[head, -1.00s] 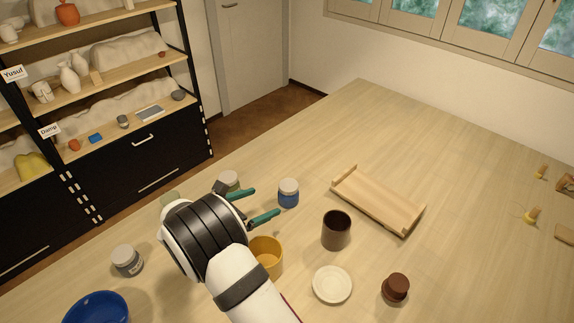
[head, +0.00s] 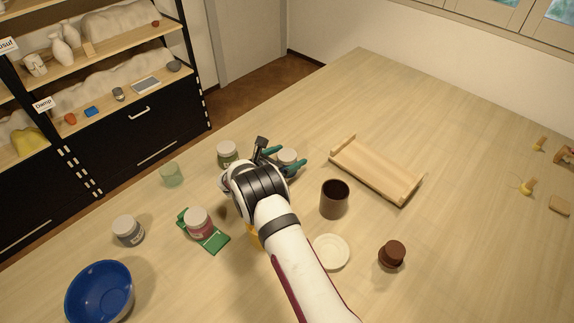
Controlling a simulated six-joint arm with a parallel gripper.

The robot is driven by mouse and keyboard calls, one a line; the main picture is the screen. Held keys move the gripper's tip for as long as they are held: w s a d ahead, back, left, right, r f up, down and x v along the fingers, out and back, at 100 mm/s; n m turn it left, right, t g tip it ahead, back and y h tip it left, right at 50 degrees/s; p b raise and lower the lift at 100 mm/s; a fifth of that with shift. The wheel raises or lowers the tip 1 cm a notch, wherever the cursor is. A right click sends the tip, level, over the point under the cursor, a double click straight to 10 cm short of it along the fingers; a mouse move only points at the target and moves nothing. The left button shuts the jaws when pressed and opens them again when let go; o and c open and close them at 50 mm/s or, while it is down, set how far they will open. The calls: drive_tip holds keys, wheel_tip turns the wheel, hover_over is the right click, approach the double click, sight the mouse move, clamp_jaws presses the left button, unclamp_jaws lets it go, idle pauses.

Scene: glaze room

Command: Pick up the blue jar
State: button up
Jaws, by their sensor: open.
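The blue jar (head: 288,156) stands on the table, left of the wooden tray. Its pale grey lid shows, but most of its blue body is hidden behind my gripper. My gripper (head: 291,155) is open, with one green finger to the left of the jar and the other across its front right. In the picture the jar shows between the fingers. I cannot tell whether either finger touches it.
A green-labelled jar (head: 227,152) stands close left of my gripper. A dark brown cup (head: 334,198) and a wooden tray (head: 375,170) are to the right. A red-labelled jar (head: 198,222) sits on a green mat (head: 216,244). The far table is clear.

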drive_tip(key=c, duration=1.5)
clamp_jaws()
drive_tip(key=shift+r, duration=0.15)
